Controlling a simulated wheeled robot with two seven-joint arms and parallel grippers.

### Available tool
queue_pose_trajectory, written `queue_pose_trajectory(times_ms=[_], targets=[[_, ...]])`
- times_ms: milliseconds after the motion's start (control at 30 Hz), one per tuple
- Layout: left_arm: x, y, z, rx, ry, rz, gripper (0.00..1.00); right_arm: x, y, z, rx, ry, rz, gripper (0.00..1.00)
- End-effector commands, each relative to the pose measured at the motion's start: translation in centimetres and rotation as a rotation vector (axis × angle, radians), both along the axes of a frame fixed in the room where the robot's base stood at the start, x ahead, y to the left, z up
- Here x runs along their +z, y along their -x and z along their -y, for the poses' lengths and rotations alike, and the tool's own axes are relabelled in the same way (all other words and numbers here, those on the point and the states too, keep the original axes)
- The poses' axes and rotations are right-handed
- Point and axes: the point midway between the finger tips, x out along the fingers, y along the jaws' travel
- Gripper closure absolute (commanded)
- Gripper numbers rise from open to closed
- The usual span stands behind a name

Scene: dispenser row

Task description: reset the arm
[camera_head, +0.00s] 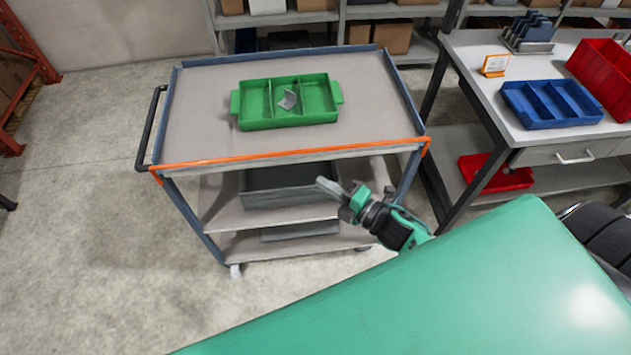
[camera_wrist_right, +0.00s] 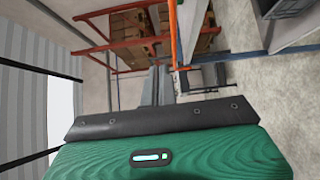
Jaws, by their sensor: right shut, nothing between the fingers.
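My right gripper (camera_head: 330,187) is in front of the cart's near edge in the head view, at the end of my green and black wrist. It is shut and empty. In the right wrist view its fingers (camera_wrist_right: 154,86) point away from the camera, with nothing held. My left gripper is not in view.
A grey cart (camera_head: 200,105) carries a green three-part tray (camera_head: 259,127) with a grey bracket (camera_head: 287,100) in its middle compartment. To the right, a workbench (camera_head: 478,75) holds a blue divided tray (camera_head: 514,104) and a red bin (camera_head: 590,66).

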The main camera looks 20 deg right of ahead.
Motion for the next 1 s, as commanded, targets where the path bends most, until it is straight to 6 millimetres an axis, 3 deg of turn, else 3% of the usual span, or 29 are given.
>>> queue_pose_trajectory(times_ms=[200,767,867,967,1000], targets=[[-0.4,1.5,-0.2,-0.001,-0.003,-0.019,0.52,0.1,0.7,0.4,0.001,0.000,0.000,1.00],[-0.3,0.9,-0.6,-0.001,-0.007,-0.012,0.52,-0.1,0.6,0.4,-0.003,-0.003,-0.006,1.00],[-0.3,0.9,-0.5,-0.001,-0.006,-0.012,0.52,-2.2,0.4,1.2,-0.033,-0.028,-0.060,1.00],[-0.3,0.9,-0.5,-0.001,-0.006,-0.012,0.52,-6.9,0.2,2.7,-0.102,-0.087,-0.182,1.00],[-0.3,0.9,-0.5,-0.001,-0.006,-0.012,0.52,-9.6,0.3,3.6,-0.143,-0.118,-0.249,1.00]])
